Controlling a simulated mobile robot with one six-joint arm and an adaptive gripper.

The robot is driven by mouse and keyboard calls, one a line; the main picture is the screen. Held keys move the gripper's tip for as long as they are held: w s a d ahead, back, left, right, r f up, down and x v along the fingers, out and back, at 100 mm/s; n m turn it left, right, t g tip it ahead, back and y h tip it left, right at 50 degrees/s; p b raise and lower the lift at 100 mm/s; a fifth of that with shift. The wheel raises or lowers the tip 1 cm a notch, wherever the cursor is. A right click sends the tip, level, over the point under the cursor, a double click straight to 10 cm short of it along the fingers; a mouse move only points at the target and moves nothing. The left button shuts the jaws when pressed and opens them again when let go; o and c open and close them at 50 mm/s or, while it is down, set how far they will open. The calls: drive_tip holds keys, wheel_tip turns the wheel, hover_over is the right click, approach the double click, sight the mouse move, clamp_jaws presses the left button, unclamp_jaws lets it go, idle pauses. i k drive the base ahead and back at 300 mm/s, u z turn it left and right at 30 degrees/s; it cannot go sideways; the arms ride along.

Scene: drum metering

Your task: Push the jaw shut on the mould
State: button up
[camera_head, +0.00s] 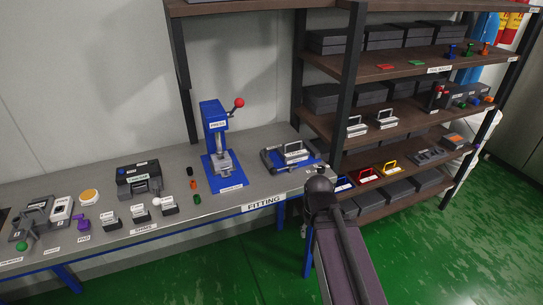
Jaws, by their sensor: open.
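At the far left of the bench, in the head view, a grey device (38,217) has dark parts and a green ball (21,246) at its front. A label in front of it is too small to read surely. I cannot make out which part is the jaw or which is the mould, nor whether any jaw stands open or shut. A dark arm link of mine (345,265) rises at the lower right, in front of the shelf, with a rounded dark joint at its top. I cannot make out my gripper's fingers anywhere.
The grey bench (235,203) also bears a blue press (214,135) with a red-ball lever, a dark boxy machine (138,177), several small blocks and a handled fixture (290,156) on blue. Shelves (420,140) stand at the right. The green floor (480,220) there is clear.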

sight(266, 156)
drive_tip(key=k, duration=1.35)
drive_tip(key=u, duration=0.4)
drive_tip(key=i, duration=1.8)
drive_tip(key=z, duration=0.4)
